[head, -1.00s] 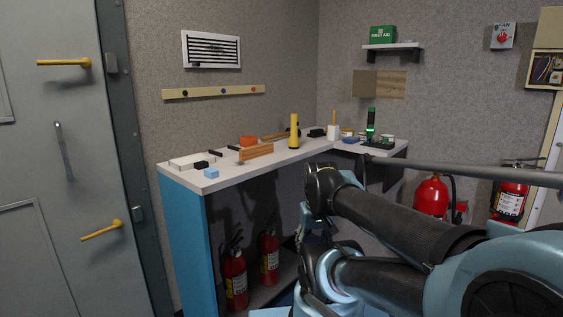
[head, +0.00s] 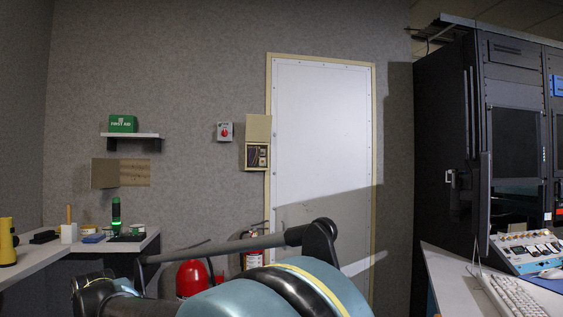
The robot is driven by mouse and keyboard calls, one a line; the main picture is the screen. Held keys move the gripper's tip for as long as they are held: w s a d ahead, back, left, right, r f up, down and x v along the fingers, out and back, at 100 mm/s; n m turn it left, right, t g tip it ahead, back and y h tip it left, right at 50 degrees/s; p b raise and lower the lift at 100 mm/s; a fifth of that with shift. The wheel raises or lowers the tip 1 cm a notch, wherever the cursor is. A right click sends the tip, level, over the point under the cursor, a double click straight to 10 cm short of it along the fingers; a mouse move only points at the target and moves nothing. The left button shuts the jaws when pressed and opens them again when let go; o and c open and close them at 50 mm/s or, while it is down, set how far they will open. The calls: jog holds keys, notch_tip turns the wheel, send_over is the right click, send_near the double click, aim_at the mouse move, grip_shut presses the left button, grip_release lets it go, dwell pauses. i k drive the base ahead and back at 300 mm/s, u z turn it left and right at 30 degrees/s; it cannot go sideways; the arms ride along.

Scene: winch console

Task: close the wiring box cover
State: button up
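The wiring box (head: 251,166) is a small beige box on the back wall, just left of the white door. Its front is open and dark wiring with pale parts shows inside. Its beige cover (head: 258,128) stands raised above the opening, apparently hinged along the top edge. My arm crosses the lower part of the head view, below and in front of the box. My gripper cannot be made out in this view.
Fire extinguishers (head: 193,277) stand below. A counter (head: 40,257) with tools is at left, under a first-aid shelf (head: 133,136). A black rack (head: 449,130) and console desk (head: 455,290) stand at right.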

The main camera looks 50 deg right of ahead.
aim_at(258, 128)
jog(key=z, duration=1.55)
jog(key=k, duration=1.1)
jog(key=u, duration=0.5)
jog(key=i, duration=1.95)
jog(key=z, duration=0.3)
